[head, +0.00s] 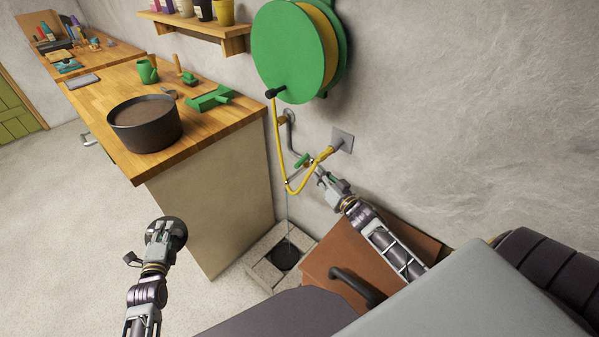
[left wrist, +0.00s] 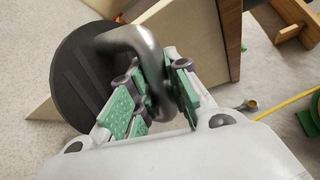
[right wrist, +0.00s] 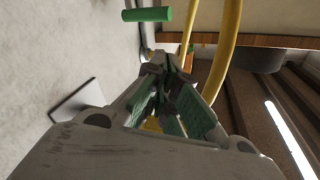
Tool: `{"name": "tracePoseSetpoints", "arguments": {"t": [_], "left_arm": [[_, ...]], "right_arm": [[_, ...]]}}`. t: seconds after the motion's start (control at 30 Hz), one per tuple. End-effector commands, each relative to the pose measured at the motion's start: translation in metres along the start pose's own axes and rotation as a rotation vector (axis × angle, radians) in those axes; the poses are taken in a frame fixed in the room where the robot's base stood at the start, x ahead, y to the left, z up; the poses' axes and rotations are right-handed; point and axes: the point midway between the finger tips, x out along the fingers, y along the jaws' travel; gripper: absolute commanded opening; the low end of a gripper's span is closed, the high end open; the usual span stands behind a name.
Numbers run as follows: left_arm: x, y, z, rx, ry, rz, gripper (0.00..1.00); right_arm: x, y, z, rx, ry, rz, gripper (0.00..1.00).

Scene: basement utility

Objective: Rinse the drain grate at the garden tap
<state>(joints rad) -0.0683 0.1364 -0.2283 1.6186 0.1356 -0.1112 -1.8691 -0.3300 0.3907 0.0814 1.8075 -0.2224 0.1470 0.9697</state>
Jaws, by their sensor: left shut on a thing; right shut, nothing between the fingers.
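My left gripper (head: 160,238) is shut on the curved metal handle (left wrist: 150,62) of a dark round grooved disc, which looks like the drain grate (left wrist: 78,85). It holds the disc above the floor, left of the bench's near corner. The garden tap (head: 296,148) is on the wall, with a green lever (head: 301,160); the lever also shows in the right wrist view (right wrist: 147,14). A thin bluish stream (head: 288,218) falls below it towards the floor drain (head: 285,257). My right gripper (head: 318,172) is shut and empty beside the lever, apart from it.
A green hose reel (head: 290,50) hangs above the tap with its yellow hose (head: 278,140) looping down. A wooden bench (head: 190,135) with a dark round pot (head: 146,124) stands left of the drain. A brown box (head: 325,262) is right of the drain. Open floor lies at left.

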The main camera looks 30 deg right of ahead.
Motion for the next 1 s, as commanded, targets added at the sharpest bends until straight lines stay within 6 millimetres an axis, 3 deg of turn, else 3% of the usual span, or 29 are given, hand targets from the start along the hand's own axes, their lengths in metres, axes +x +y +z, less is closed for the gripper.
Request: {"name": "tracePoseSetpoints", "arguments": {"t": [1.0], "left_arm": [[0.007, 0.041, -0.012, 0.000, -0.001, -0.003, 0.00]], "right_arm": [[0.007, 0.017, -0.001, -0.904, 0.043, -0.149, 0.00]]}}
